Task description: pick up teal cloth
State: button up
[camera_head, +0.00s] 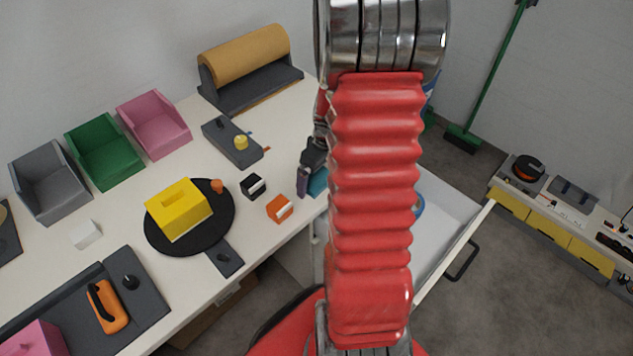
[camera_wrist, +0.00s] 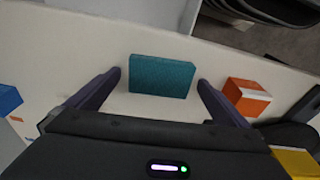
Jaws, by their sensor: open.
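The teal cloth (camera_wrist: 162,76) is a flat, folded-looking rectangle lying on the white table in the wrist view. It lies between and a little beyond the fingertips of my gripper (camera_wrist: 159,82), which is open with one finger on each side. No finger visibly touches the cloth. In the head view only part of the teal cloth (camera_head: 318,183) shows, beside my gripper (camera_head: 304,180); my red arm hides the rest.
An orange and white block (camera_wrist: 246,97) sits close to the right finger, and a blue object (camera_wrist: 8,99) is at the left. In the head view, a black and white block (camera_head: 252,186) and a yellow box (camera_head: 180,212) on a black disc are nearby. An open drawer (camera_head: 447,215) is at the right.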

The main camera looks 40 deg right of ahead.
jog(key=shift+c, duration=0.4)
jog(key=c, duration=1)
